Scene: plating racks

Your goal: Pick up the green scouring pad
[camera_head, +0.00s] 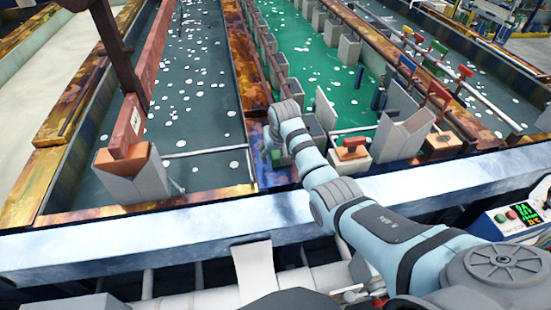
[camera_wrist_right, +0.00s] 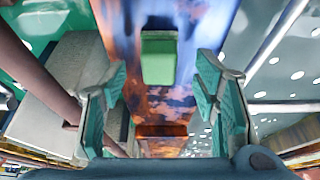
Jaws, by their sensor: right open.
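The green scouring pad (camera_wrist_right: 158,57) is a small green block in the right wrist view, lying on a blue and rust-coloured ledge. In the head view a small green patch (camera_head: 276,158) shows below the end of my right arm; I cannot tell if it is the pad. My right gripper (camera_wrist_right: 163,85) is open and empty, with its teal fingers on either side of the pad's line and the pad ahead, between and beyond them. In the head view the fingers of this gripper are mostly hidden by the wrist. My left gripper is not in view.
A tank of green liquid (camera_head: 310,60) and a tank of dark liquid (camera_head: 200,80) flank the ledge. Grey boxes (camera_head: 405,135) and a red-handled block (camera_head: 350,150) stand to the right. A pale metal rail (camera_head: 120,228) runs along the front.

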